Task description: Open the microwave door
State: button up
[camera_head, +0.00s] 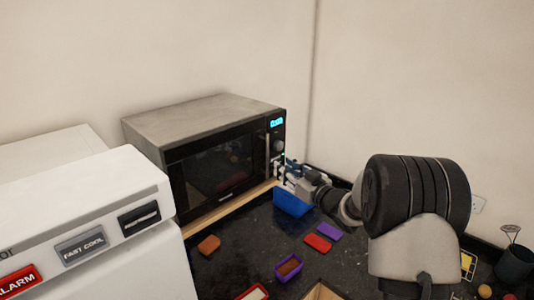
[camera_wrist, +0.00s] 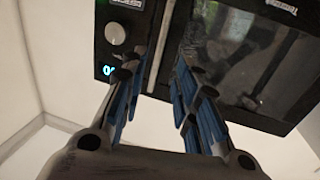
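The microwave (camera_head: 205,125) is a grey and black box against the wall, and its dark glass door (camera_head: 215,170) looks closed. The light upright handle (camera_head: 268,157) is at the door's right edge, beside the control panel with a blue display. My gripper (camera_head: 283,172) is in front of the panel, near the handle. In the wrist view the microwave appears upside down. There the two blue-padded fingers of my gripper (camera_wrist: 160,68) are apart, and the pale handle bar (camera_wrist: 163,45) shows between their tips. I cannot tell whether either finger touches it.
A blue bin (camera_head: 293,203) stands on the black counter below my gripper. Several small items lie in front, including a purple container (camera_head: 288,267), a red block (camera_head: 317,243) and an orange-brown block (camera_head: 209,244). A white appliance (camera_head: 95,210) stands at the left.

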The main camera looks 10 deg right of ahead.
aim_at(268, 156)
jog(key=p+x, duration=0.2)
jog(key=x, duration=0.8)
jog(key=shift+w+a, duration=0.1)
jog(key=shift+w, duration=0.2)
jog(key=shift+c, duration=0.5)
grip_shut()
